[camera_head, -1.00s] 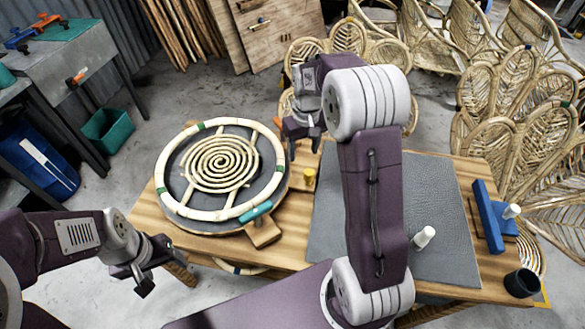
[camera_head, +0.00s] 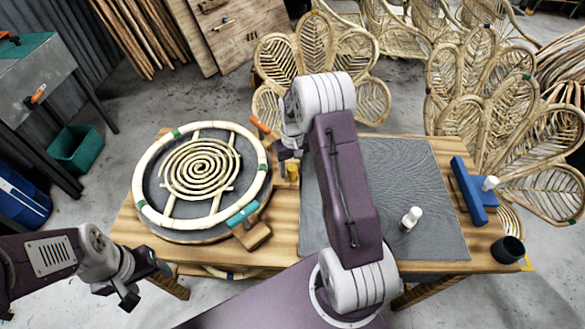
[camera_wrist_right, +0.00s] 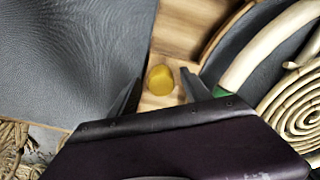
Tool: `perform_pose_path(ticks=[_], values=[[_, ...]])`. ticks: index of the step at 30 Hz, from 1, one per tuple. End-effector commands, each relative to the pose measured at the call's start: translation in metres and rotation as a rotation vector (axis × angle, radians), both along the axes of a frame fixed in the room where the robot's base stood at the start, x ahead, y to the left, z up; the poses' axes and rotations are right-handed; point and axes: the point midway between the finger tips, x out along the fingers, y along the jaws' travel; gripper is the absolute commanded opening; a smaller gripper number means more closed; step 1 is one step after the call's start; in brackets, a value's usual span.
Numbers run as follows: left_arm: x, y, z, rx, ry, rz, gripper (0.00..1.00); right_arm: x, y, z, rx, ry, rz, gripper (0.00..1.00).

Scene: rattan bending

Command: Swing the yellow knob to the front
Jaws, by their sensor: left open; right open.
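The yellow knob (camera_head: 292,172) stands on the wooden table between the round rattan frame and the grey mat, partly hidden by my right gripper. In the right wrist view the knob (camera_wrist_right: 159,81) shows between the two spread fingers, with a gap on each side. My right gripper (camera_head: 284,155) is open and empty, pointing down close by the knob; I cannot tell whether the fingertips are level with it or above it. My left gripper (camera_head: 138,290) is open and empty, off the table's front left side.
The round rattan frame (camera_head: 140,185) with a spiral centre sits on a dark disc at left, with a teal clamp (camera_head: 243,214) at its front. A grey mat (camera_head: 405,170) carries a white peg (camera_head: 411,218). A blue fixture (camera_head: 470,190) and dark cup (camera_head: 508,250) stand at right.

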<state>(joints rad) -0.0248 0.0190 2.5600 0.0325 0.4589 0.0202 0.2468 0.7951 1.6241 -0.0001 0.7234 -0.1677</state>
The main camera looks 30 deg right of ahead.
Motion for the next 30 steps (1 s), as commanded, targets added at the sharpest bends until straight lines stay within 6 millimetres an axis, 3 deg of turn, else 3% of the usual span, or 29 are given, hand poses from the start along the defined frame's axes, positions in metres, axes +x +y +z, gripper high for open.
perform_pose_path(ticks=[9, 15, 30], values=[[0.0, 0.0, 0.0, 0.0, 0.0, 0.0, 0.64, 0.0002, 0.0001, -0.0046, 0.0, -0.001, 0.0, 0.53], [0.0, 0.0, 0.0, 0.0, 0.0, 0.0, 0.64, 0.0002, 0.0001, -0.0044, 0.0, -0.001, 0.0, 0.0], [0.0, 0.0, 0.0001, 0.0, 0.0, 0.0, 0.64, 0.0003, 0.0, -0.004, 0.0, -0.001, 0.0, 0.0]])
